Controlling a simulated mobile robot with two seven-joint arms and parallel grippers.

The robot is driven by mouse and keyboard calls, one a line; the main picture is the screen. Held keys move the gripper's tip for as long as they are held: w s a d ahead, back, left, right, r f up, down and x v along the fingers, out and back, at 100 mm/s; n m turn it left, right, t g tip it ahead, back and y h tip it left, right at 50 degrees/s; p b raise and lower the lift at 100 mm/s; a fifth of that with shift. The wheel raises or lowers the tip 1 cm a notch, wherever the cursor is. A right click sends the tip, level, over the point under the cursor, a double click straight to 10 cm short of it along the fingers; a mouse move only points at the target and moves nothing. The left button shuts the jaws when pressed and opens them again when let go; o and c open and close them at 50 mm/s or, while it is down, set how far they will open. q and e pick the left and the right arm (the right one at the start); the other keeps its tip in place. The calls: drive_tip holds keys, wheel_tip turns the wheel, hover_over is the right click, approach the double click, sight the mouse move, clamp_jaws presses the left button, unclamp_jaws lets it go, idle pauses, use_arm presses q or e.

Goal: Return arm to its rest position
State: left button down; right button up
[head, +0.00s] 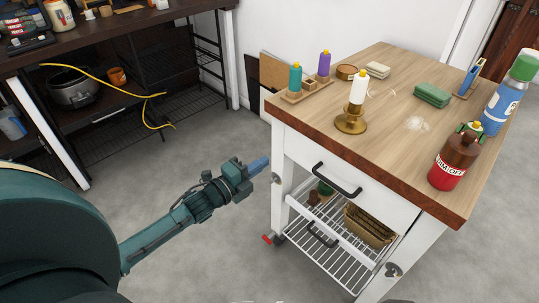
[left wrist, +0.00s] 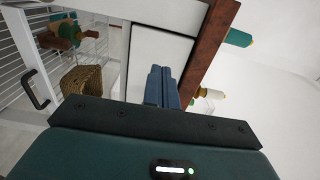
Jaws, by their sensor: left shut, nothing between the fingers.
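My left gripper (head: 258,165) reaches in from the left in the head view. Its blue fingers are together and empty, beside the left side of the white kitchen cart (head: 290,150), below the level of its wooden top. In the left wrist view the shut fingers (left wrist: 161,85) point toward the cart's white side panel. I cannot tell whether they touch it. My right gripper does not show in either view.
The cart's top (head: 385,115) carries a brass candlestick (head: 350,122), bottles, sponges and a red-brown bottle (head: 452,160). A wicker basket (head: 368,226) sits on its wire shelf. A dark workbench (head: 110,35) stands at the back left. Grey floor (head: 215,240) is clear between them.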

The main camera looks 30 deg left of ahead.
use_arm(q)
drive_tip(key=v, duration=0.5)
drive_tip(key=shift+s, duration=0.2)
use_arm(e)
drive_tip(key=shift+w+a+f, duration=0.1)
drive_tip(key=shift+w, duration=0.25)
use_arm(q)
drive_tip(key=s+d+n+g+y, duration=0.1)
drive_tip(key=s+d+n+g, duration=0.1)
drive_tip(key=s+d+n, duration=0.9)
drive_tip(key=s+d+r+n+g+y+p, duration=0.1)
drive_tip(key=s+d+r+n+g+p, duration=0.2)
drive_tip(key=r+n+p, duration=0.4)
drive_tip(key=s+n+g+p, duration=0.1)
drive_tip(key=s+p, duration=0.1)
drive_tip(key=p, duration=0.7)
drive_tip(key=shift+s+y, duration=0.2)
drive_tip(key=shift+y, duration=0.2)
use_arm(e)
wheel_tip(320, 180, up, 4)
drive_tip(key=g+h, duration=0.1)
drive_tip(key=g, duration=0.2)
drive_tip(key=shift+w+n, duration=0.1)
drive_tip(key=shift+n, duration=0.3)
